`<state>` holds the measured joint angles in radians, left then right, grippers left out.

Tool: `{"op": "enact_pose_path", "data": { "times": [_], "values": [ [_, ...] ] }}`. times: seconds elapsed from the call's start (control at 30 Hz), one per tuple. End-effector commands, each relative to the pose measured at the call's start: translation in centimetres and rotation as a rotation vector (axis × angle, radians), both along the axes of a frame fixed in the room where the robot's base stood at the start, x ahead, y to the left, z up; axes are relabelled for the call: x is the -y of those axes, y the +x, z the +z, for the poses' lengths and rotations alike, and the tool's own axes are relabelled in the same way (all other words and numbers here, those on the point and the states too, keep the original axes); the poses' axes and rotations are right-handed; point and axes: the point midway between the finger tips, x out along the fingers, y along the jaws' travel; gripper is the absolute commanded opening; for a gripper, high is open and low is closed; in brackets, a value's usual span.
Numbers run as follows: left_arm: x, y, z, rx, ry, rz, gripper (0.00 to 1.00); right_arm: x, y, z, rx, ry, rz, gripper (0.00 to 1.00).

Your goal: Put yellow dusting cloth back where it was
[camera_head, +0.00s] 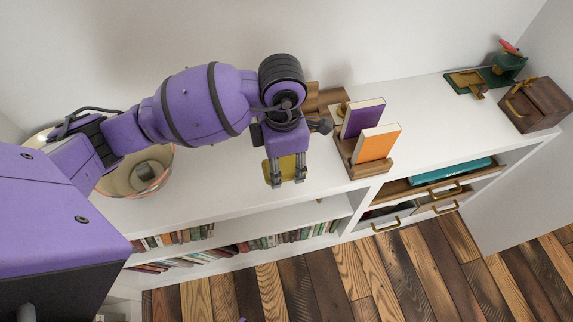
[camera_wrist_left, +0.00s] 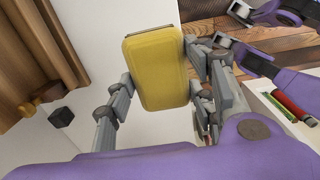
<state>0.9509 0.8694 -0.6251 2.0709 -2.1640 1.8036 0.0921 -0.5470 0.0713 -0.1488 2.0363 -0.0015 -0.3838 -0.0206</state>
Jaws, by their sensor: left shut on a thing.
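The yellow dusting cloth (camera_head: 281,169) is a folded, rounded pad. It is between the fingers of my left gripper (camera_head: 287,181), which is shut on it above the white cabinet top, near its front edge. In the left wrist view the cloth (camera_wrist_left: 158,68) stands out flat between the two grey fingers (camera_wrist_left: 160,105). Whether it touches the surface I cannot tell. Purple and grey parts of mine at the upper right of the left wrist view may include my right gripper, but its jaws are unclear.
A round bowl (camera_head: 160,183) stands left, partly behind my arm. Right of the gripper, a wooden holder (camera_head: 366,170) carries a purple book (camera_head: 361,117) and an orange book (camera_head: 377,143). A wooden box (camera_head: 535,104) stands far right. Drawers (camera_head: 437,196) below are partly open.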

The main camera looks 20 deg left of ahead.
Motion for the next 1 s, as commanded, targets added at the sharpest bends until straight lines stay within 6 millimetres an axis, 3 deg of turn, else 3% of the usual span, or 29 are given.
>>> {"op": "enact_pose_path", "data": {
  "times": [0.2, 0.37, 0.6, 0.97, 1.0],
  "values": [
    [-0.2, 2.2, -2.8, -0.001, -0.002, 0.001, 0.21, -0.1, 0.6, -0.1, 0.009, 0.002, 0.004, 0.4],
    [-0.4, 2.8, -3.5, -0.001, -0.001, 0.001, 0.21, -0.2, 0.9, 0.0, 0.014, 0.002, 0.005, 0.4],
    [-0.4, 2.9, -6.7, -0.002, -0.001, 0.0, 0.21, -0.2, 0.8, -0.2, 0.012, 0.001, 0.005, 0.4],
    [-0.4, 3.0, -7.1, -0.001, -0.001, 0.0, 0.21, 0.0, 0.0, -0.5, -0.002, 0.0, 0.002, 0.4],
    [-0.4, 2.9, -7.2, -0.001, -0.001, 0.0, 0.51, 0.0, -0.1, -0.6, -0.004, -0.001, 0.001, 0.4]
  ]
}}
